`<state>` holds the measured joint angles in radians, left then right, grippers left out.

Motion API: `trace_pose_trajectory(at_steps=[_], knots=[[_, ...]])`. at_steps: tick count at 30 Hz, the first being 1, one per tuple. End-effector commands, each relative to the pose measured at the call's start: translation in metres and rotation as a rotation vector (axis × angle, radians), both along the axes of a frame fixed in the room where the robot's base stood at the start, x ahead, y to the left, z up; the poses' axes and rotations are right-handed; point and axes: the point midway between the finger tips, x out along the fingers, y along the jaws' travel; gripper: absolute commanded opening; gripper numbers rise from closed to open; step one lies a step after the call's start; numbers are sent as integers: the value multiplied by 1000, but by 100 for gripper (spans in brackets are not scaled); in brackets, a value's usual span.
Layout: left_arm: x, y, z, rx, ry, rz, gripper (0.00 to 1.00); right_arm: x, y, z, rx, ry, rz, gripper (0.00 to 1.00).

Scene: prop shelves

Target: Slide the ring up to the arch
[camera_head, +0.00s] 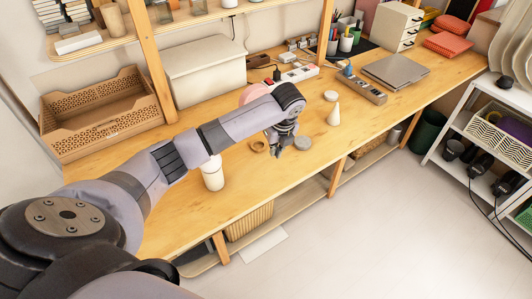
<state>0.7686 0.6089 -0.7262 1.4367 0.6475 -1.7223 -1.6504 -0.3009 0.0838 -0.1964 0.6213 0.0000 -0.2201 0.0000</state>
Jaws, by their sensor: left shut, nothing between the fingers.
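A small tan ring (258,146) lies flat on the wooden tabletop. A pink rounded thing (251,92) shows just behind my left forearm, which hides most of it; it may be the arch, but I cannot tell. My left gripper (278,151) points down just right of the ring, near the table's front. It is shut and empty. I cannot tell whether its fingertips touch the ring or the table. My right gripper is not in view.
A grey disc (303,143) lies right of the gripper, with a white cone (333,117) beyond it. Power strips (297,76) and a laptop (396,71) are farther back. Front tabletop right of the cone is clear.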

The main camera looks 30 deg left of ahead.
Motion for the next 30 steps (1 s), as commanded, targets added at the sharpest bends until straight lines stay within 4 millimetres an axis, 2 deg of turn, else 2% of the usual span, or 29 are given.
trace_pose_trajectory(at_steps=[2,5,11,15,18,30], knots=[[1,4,-16,1,4,2,0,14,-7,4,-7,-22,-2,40],[3,8,-38,1,5,1,0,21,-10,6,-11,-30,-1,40],[9,17,-79,0,4,1,0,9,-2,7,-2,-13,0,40],[21,38,-75,2,-1,2,0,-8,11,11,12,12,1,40],[26,45,-76,3,1,0,0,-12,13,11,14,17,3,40],[30,52,-76,1,0,-2,0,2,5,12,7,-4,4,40]])
